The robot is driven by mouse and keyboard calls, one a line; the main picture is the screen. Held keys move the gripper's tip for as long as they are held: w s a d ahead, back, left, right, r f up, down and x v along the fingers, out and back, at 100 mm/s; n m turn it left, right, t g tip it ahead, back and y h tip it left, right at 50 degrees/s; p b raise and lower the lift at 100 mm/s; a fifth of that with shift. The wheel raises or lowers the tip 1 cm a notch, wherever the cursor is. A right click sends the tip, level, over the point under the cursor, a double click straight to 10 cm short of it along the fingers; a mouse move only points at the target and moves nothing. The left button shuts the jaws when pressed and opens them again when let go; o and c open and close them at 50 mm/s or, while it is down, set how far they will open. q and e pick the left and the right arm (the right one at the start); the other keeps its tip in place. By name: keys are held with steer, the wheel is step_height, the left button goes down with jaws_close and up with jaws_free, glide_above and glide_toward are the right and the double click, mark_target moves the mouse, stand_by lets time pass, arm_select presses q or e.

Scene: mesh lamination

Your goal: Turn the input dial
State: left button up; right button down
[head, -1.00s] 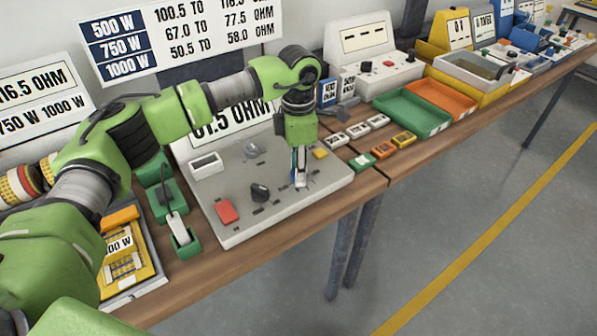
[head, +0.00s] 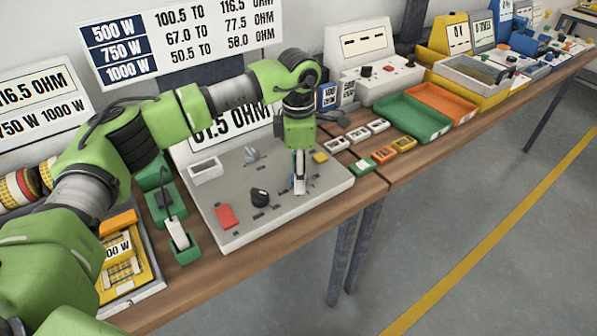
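A grey sloped test panel (head: 235,230) lies on the bench. It carries a black dial (head: 259,197) at the middle front and a grey knob (head: 251,155) farther back. I cannot tell which one is the input dial. My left gripper (head: 299,187) points down at the right part of the panel, right of the black dial and apart from it. Blue marks show on the panel beside the fingertips. My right gripper is out of view.
The panel also has a red button (head: 225,215), a yellow button (head: 320,157) and a small white display (head: 205,168). A green holder (head: 184,252) stands left of it. Green (head: 412,117) and orange (head: 441,100) trays lie to the right, with several small blocks before them.

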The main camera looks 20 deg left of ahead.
arm_select(q)
step_height(320, 180, up, 12)
stand_by(0.6)
steer(key=shift+f, duration=0.1)
